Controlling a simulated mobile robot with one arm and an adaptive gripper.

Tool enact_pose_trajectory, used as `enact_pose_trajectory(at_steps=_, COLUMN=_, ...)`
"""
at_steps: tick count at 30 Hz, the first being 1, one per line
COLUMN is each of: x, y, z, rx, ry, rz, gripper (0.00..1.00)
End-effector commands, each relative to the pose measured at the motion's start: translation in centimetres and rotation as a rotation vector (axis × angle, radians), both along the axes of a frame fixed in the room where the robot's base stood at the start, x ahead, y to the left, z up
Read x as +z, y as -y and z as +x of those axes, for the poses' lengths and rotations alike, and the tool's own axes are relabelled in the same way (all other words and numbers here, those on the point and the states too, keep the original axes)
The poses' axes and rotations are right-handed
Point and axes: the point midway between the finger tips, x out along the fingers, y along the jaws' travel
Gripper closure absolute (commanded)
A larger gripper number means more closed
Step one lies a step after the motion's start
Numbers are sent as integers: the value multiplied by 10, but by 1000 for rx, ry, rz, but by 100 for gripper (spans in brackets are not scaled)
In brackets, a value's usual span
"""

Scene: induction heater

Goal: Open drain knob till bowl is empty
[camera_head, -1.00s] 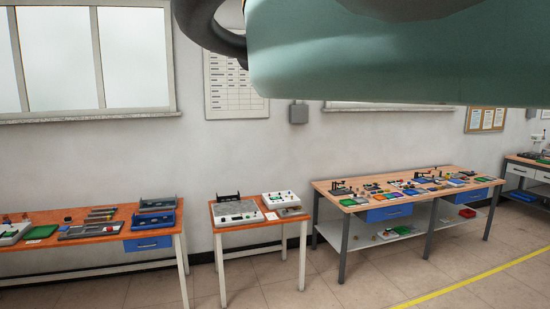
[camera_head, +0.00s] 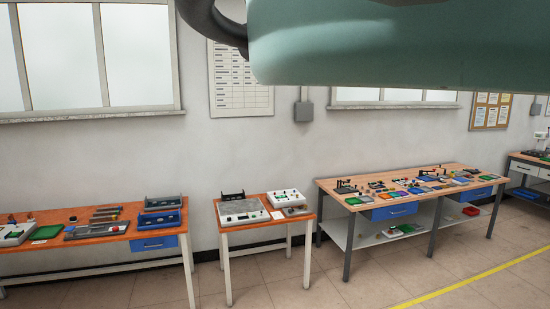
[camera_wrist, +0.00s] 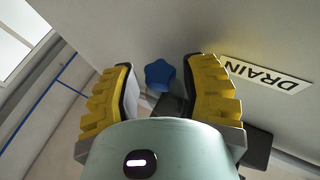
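In the wrist view, a blue lobed knob (camera_wrist: 160,76) shows between and beyond the fingertips of my gripper (camera_wrist: 162,70). The two yellow ribbed fingers are apart, with visible gaps to the knob on both sides. A dark part lies just below the knob, partly hidden by my gripper. A tilted cream label reading DRAIN (camera_wrist: 265,74) is to the right of the right finger. The bowl is not in view, and the head view shows neither knob nor gripper fingers.
The head view shows a small orange-topped table (camera_head: 264,219) with devices, a longer orange table (camera_head: 95,240) at left and a workbench (camera_head: 340,197) with many small items at right. Tiled floor (camera_head: 300,292) is free in front. My teal arm part covers the top right.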

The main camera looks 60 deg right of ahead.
Motion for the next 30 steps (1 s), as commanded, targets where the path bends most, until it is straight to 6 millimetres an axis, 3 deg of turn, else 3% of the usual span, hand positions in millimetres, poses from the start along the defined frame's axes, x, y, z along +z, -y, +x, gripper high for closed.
enact_pose_trajectory(at_steps=2, x=0, y=0, z=0, rx=0, ry=0, rz=0, gripper=65)
enact_pose_trajectory(at_steps=12, x=0, y=0, z=0, rx=0, ry=0, rz=0, gripper=100)
enact_pose_trajectory(at_steps=30, x=-9, y=4, z=1, rx=119, ry=8, rz=0, gripper=100)
